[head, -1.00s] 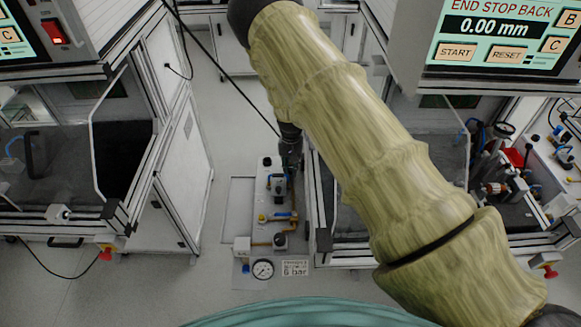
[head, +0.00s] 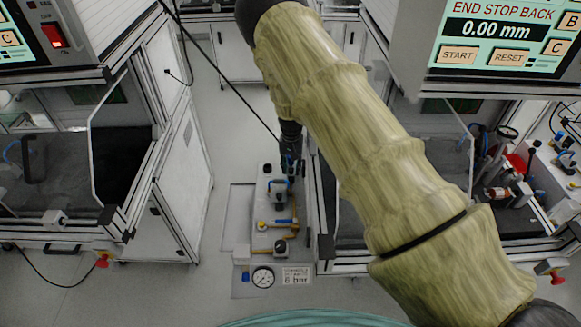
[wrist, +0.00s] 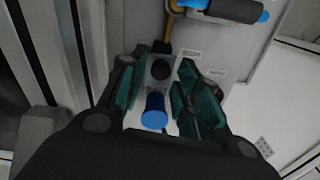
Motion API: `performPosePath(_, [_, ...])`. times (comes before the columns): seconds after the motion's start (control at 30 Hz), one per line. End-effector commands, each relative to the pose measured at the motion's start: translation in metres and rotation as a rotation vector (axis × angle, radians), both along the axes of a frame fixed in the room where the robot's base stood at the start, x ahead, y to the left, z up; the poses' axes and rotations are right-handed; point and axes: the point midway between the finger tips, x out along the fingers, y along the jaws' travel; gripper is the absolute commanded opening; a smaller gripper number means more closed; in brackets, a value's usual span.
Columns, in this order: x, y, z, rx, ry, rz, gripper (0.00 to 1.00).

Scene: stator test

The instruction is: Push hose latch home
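My gripper (wrist: 164,62) is open in the wrist view, its teal-padded fingers spread on either side of a fitting. Between them show a black round knob (wrist: 161,69) and a blue cylinder (wrist: 155,110), with a gap to the fingers. I cannot tell which part is the hose latch, or whether a finger touches it. In the head view my gripper (head: 291,168) points down at the far end of a pale panel (head: 262,205), beside a dark fitting with blue parts (head: 279,190). The fingertips are too small to judge there.
A brass-coloured pipe (head: 263,240) runs along the panel to a pressure gauge (head: 263,277) and a 6 bar label (head: 296,275). In the wrist view, a black-and-blue handle (wrist: 232,10) lies beyond the fingertips. A framed test bench (head: 320,215) stands close on the right.

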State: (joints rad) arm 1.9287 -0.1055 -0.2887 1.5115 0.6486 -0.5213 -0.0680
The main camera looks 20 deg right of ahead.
Motion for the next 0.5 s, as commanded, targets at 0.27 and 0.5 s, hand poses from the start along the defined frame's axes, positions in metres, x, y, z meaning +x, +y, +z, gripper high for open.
performPosePath(0.27, [-0.001, 0.001, -0.001, 0.001, 0.003, 0.0, 0.41])
performPosePath(0.5, [-0.001, 0.0, 0.011, 0.001, 0.002, 0.0, 0.41])
